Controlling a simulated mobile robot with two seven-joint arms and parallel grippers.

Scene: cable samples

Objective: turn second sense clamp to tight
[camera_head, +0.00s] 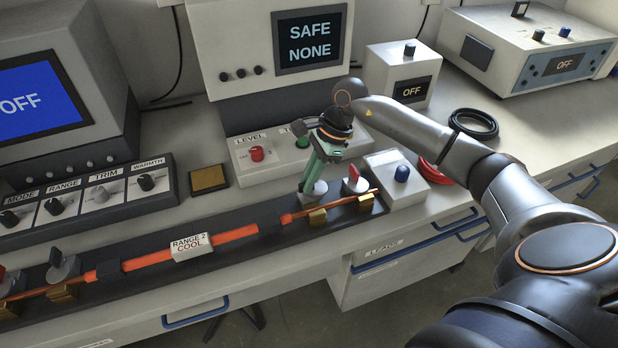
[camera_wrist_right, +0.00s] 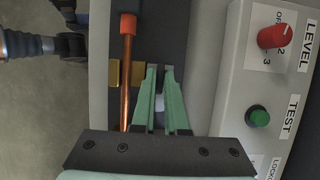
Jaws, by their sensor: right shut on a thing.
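My right gripper (camera_head: 308,184) reaches down with green fingers onto a clamp knob with a pale round base (camera_head: 316,190) near the right end of the cable board. The fingers are close together on the knob and hide its handle, so its setting cannot be read. In the right wrist view the gripper (camera_wrist_right: 160,74) has a pale part of the knob (camera_wrist_right: 160,104) showing between its fingers, beside the copper conductor (camera_wrist_right: 126,82). A similar clamp with a dark handle (camera_head: 62,266) stands at the board's left. My left gripper is not in view.
A red-handled clamp (camera_head: 354,180) stands just right of my gripper. The orange cable (camera_head: 236,234) lies along the dark board with brass blocks (camera_head: 318,216). Behind is a panel with a red LEVEL knob (camera_head: 257,154) and green TEST button (camera_head: 302,141). A screen (camera_head: 310,40) reads SAFE NONE.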

